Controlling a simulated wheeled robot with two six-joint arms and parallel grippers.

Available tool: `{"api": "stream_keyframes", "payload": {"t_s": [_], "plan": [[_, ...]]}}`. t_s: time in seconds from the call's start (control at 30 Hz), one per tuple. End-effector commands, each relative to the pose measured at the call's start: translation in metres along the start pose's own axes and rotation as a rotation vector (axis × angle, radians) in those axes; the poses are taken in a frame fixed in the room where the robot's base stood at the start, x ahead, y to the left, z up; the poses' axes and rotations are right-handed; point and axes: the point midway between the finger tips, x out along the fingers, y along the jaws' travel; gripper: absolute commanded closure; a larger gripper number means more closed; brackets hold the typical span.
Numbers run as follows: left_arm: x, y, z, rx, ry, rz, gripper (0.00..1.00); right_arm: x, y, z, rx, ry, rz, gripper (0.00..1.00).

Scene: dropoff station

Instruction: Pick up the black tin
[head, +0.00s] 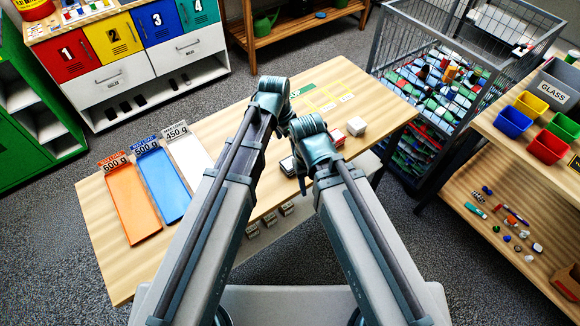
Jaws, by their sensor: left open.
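My right gripper is hidden behind my right arm.
On the wooden table (95,215) lie an orange tray (133,210), a blue tray (165,185) and a white tray (190,145) at left. A white block (356,126) and a red block (337,138) lie right of my arms. A wire cage (440,85) stands at right.

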Motion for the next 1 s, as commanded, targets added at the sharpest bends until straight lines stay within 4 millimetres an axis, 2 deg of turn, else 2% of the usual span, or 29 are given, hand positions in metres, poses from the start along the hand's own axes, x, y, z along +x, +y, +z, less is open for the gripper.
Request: {"api": "stream_keyframes", "payload": {"t_s": [0.6,1.0], "plan": [[0.080,-0.001,0.001,-0.003,-0.001,0.000,0.00,0.079,-0.007,-0.005,0.002,0.000,0.000,0.50],[0.089,-0.001,0.001,-0.003,-0.001,0.000,0.00,0.087,-0.008,-0.005,0.002,0.000,0.000,0.50]]}}
